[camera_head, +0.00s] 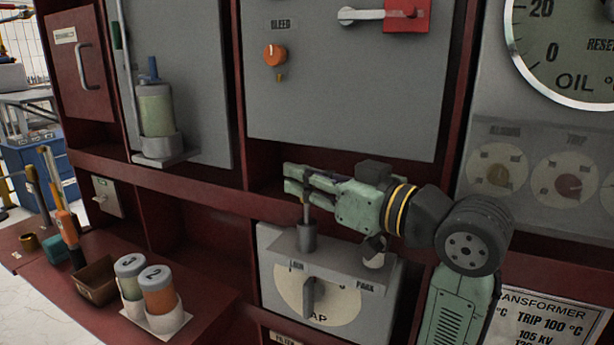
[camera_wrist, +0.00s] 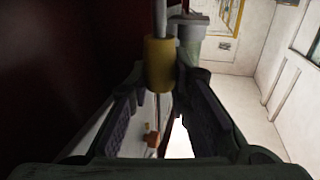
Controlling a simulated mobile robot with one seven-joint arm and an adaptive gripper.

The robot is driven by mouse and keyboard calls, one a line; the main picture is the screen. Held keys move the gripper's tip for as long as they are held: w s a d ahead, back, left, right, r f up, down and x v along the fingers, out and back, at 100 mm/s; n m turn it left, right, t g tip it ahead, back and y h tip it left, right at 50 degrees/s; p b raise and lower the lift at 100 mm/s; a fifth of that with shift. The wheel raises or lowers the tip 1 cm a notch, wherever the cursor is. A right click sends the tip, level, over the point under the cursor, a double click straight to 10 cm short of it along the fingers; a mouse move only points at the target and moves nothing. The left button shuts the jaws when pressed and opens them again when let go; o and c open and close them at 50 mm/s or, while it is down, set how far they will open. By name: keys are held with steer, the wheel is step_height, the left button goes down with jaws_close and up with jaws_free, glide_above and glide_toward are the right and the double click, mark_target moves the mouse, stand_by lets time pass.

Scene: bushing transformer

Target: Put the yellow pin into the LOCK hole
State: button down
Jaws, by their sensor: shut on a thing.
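The yellow pin (camera_wrist: 159,63) shows in the wrist view as a yellow cylinder with a grey shaft, at the tips of my gripper (camera_wrist: 163,88). The fingers are shut on it. In the head view my gripper (camera_head: 297,181) is above the left grey socket (camera_head: 306,237) on the box with the knob. A thin shaft (camera_head: 306,213) runs down from the fingers to this socket; whether it is inside cannot be told. A second, lighter socket (camera_head: 374,256) stands to the right, under my wrist, near the PARK label.
The grey box (camera_head: 385,300) has a dark knob (camera_head: 312,298) on its front. A red frame shelf (camera_head: 190,190) runs behind. Two numbered canisters (camera_head: 147,288) and a brown bin (camera_head: 96,278) stand at the lower left. A grey panel is above my gripper.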

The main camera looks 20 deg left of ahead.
steer(key=shift+f+b, duration=1.1)
steer(key=shift+f, duration=0.45)
steer(key=c, duration=1.4)
jaws_free()
steer(key=v, duration=1.2)
steer(key=shift+s, duration=0.1)
